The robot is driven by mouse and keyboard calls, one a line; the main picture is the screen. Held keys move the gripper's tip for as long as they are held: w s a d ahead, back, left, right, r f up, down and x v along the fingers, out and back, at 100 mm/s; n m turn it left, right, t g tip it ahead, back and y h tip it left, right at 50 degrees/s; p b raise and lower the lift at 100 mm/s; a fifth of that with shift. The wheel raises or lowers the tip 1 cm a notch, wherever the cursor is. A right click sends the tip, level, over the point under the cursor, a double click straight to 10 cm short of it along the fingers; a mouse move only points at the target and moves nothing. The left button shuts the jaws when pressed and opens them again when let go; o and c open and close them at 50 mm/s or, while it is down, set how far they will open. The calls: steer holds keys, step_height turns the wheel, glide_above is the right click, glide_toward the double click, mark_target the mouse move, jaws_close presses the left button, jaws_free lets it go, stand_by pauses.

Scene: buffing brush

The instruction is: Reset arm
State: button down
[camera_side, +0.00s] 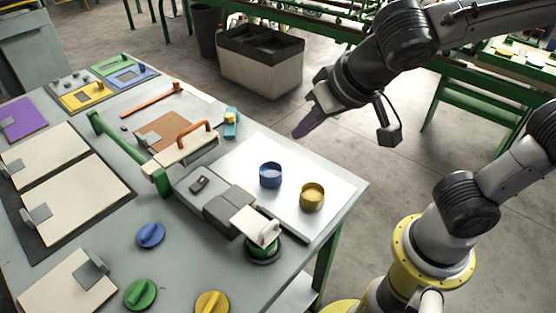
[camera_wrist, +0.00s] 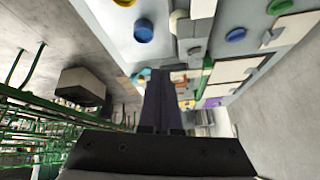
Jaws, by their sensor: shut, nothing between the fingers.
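My gripper (camera_side: 303,130) is raised in the air past the far right edge of the work table (camera_side: 345,185). It points down and left, its dark fingers are together, and nothing is held. In the wrist view the closed fingers (camera_wrist: 161,85) reach up the middle of the picture. On the white board (camera_side: 240,160) stand a blue cup (camera_side: 270,175) and a yellow cup (camera_side: 312,197), both apart from my gripper. A wooden brush-like block with an orange handle (camera_side: 195,141) lies on the table.
Blue (camera_side: 150,235), green (camera_side: 140,294) and yellow (camera_side: 212,302) knobs sit near the front. A grey device with a green base (camera_side: 262,250) stands by the right edge. A bin (camera_side: 260,65) and green benches (camera_side: 480,120) stand beyond. The air around my gripper is clear.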

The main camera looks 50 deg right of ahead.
steer(key=s+d+m, duration=0.2)
steer(key=d, duration=0.6)
steer(key=s+d+f+n, duration=0.1)
steer(key=s+d+n, duration=0.1)
steer(key=s, duration=0.2)
steer(key=s+d+f+n+g, duration=0.1)
steer(key=s+n, duration=0.2)
steer(key=s, duration=0.1)
steer(key=shift+s+d+f, duration=0.25)
steer(key=shift+d+f, duration=0.1)
steer(key=shift+f, duration=0.05)
